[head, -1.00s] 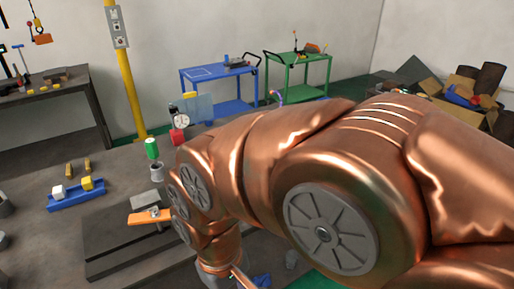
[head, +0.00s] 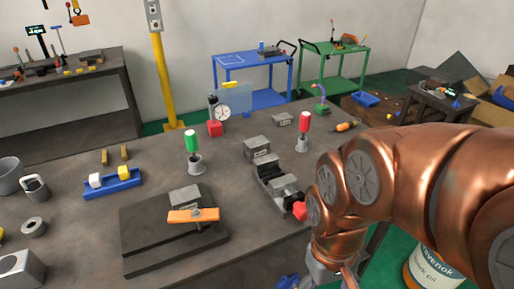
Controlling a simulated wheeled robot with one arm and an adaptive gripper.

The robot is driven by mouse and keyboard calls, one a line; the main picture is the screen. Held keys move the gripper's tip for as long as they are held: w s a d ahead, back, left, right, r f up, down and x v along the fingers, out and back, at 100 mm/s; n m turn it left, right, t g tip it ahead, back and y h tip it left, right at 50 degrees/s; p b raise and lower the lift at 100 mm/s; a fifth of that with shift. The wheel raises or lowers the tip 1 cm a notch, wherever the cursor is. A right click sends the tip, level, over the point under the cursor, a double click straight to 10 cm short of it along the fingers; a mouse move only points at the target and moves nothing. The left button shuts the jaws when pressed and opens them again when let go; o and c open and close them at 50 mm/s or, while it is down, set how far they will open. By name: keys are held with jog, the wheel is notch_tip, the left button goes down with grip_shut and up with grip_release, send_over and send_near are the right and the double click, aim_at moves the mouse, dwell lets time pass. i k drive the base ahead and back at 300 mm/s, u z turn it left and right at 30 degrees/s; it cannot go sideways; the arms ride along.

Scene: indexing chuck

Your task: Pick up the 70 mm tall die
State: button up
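No size marking is legible, so I cannot tell which thing is the 70 mm die. Two grey blocks lie on the workbench: a nearer block (head: 257,147) and a smaller farther block (head: 283,120). A green-handled piece (head: 193,142) and a red-handled piece (head: 304,123) stand upright in grey round bases. My copper arm reaches in from the right. Its end drops beyond the bottom edge near the bench's front; the fingertips are out of frame.
A dark plate (head: 150,250) carries a clamped grey block and an orange bar (head: 193,215). A grey vise (head: 280,188) stands right of it, close to my arm. A dial gauge (head: 221,113) stands behind. Bench (head: 80,235) is bare between the tray and plate.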

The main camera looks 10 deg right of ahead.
aim_at(259, 146)
jog(key=z, duration=0.05)
jog(key=k, duration=0.5)
jog(key=u, duration=1.9)
jog(key=i, duration=1)
jog(key=z, duration=1.9)
jog(key=i, duration=0.5)
jog(key=u, duration=0.05)
